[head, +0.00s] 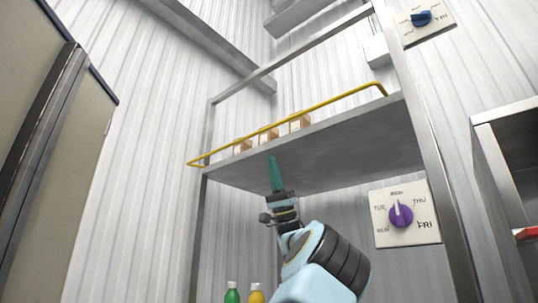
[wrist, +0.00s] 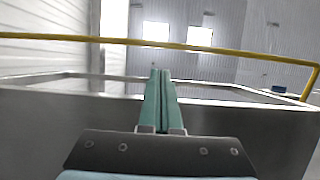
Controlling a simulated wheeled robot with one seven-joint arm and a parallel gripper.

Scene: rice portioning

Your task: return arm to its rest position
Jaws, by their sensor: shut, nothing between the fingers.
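My gripper (head: 274,172) is raised in the head view, its teal fingers pointing up at the underside of a metal shelf (head: 330,160). In the wrist view the two teal fingers of my gripper (wrist: 160,85) lie together, with nothing between them. The shelf's front edge (wrist: 60,108) and its yellow rail (wrist: 110,40) cross the wrist view in front of the fingers. I cannot tell whether the fingertips touch the shelf. My arm comes up from the bottom of the head view.
Several small tan boxes (head: 299,122) stand on the shelf behind the yellow rail. A purple dial panel (head: 404,214) is at right and a blue dial panel (head: 424,19) is above. Green (head: 232,293) and yellow (head: 256,294) bottles stand below, left of my arm. A dark cabinet (head: 510,150) stands at far right.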

